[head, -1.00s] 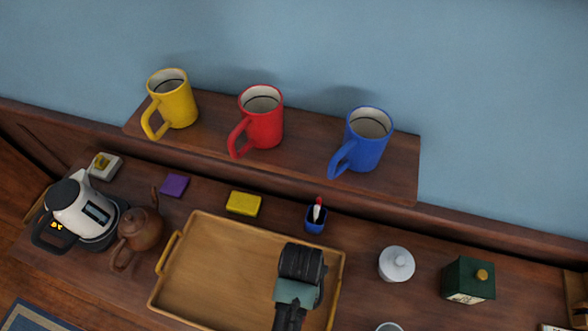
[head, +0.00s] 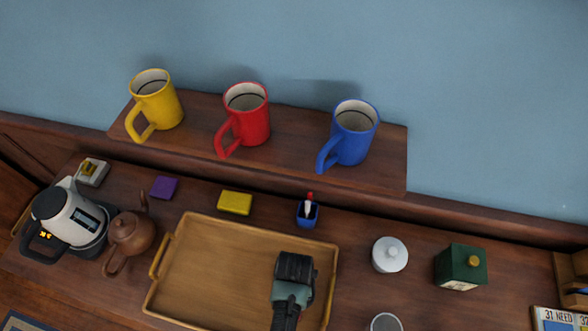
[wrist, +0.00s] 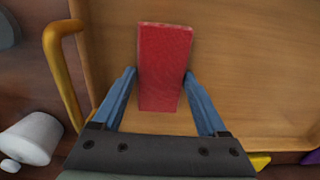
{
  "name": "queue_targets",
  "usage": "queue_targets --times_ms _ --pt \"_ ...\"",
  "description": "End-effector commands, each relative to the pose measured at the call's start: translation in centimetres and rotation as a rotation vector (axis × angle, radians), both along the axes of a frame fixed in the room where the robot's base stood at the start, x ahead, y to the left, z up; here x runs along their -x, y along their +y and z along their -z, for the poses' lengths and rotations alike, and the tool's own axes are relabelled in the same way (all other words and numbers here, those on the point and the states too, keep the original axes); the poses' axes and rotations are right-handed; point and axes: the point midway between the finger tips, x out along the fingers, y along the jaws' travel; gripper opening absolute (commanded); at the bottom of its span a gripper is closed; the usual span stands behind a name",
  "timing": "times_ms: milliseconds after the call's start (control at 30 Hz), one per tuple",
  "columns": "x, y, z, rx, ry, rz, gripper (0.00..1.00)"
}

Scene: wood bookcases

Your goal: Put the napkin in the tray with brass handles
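The wooden tray with brass handles (head: 218,262) stands on the counter, and its wooden floor fills much of the wrist view (wrist: 245,60). One brass handle (wrist: 56,55) shows at the left there. The napkin is a red folded rectangle (wrist: 163,60) seen against the tray floor, between the finger tips. My gripper (wrist: 160,75) is over the tray with its blue fingers apart, and a thin gap shows at the napkin's left side. In the head view my wrist (head: 294,280) covers the tray's right part and hides the napkin.
A white lidded jar (head: 390,255), a grey cup (head: 384,322) and a green box (head: 461,267) stand right of the tray. A teapot (head: 130,232) and kettle (head: 68,215) stand left. Mugs (head: 350,135) line the shelf above; a blue cup (head: 307,213) stands behind the tray.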

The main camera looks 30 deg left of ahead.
Motion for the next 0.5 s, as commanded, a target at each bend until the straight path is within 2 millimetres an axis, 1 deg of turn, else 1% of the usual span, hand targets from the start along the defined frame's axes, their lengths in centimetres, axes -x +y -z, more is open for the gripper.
queue_targets --times_ms 33,100,133,367,500 --pt "0.0 0.0 0.0 0.0 0.0 0.0 0.86" --pt "0.0 0.0 0.0 0.0 0.0 0.0 0.99" --pt "0.0 0.0 0.0 0.0 0.0 0.0 1.0" --pt "0.0 0.0 -0.2 0.0 0.0 0.0 1.0" --pt "-0.1 0.0 -1.1 -0.001 -0.002 0.0 1.0"
